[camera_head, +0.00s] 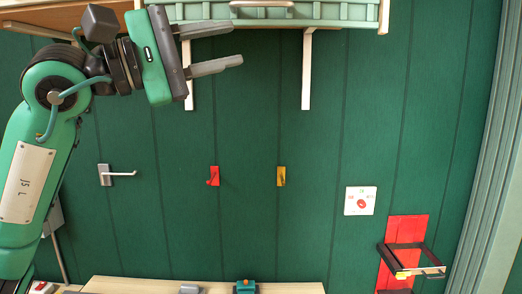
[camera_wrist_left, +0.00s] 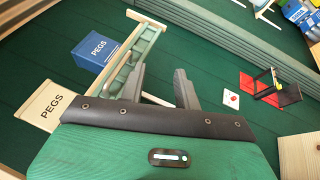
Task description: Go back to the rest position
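My left gripper (camera_head: 238,46) is at the upper left of the head view, its two grey fingers pointing right and spread apart with nothing between them. It is just in front of a green slatted rack (camera_head: 335,12) on the wall shelf, and overlaps its left end in the picture. In the left wrist view the gripper (camera_wrist_left: 160,72) also shows open and empty, with the rack (camera_wrist_left: 150,36) beyond it. I cannot tell whether the fingers touch the rack. My right gripper is out of view.
White brackets (camera_head: 306,75) hang below the shelf. The green wall has grey (camera_head: 104,175), red (camera_head: 213,177) and yellow (camera_head: 281,177) hooks, and a black-framed holder (camera_head: 412,271) sticks out right.

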